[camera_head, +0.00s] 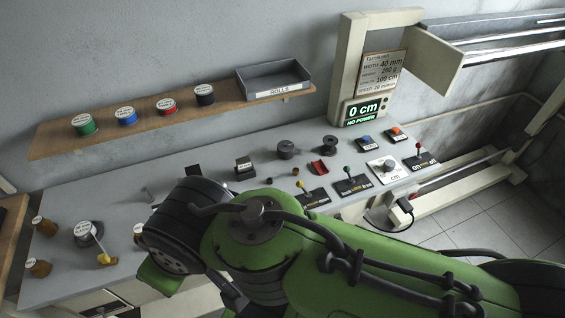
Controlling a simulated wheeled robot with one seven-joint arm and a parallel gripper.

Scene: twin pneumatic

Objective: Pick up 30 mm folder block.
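A dark block with a pale label (244,168) stands on the grey worktop near its middle. A second dark block (195,171) stands to its left, close to the wall edge. Either could be a folder block, but I cannot read a 30 mm marking on them. My green arm (300,255) reaches across the lower part of the view and covers part of the worktop. My gripper's fingers do not show; the arm's own links hide that end.
A wooden shelf (60,143) holds several coloured spools and a grey ROLLS tray (272,83). Levers, buttons and a dial (388,168) fill the worktop's right. A display (363,110) reads 0 cm, NO POWER. Brown spools (45,226) and a yellow-tipped tool (104,259) sit left.

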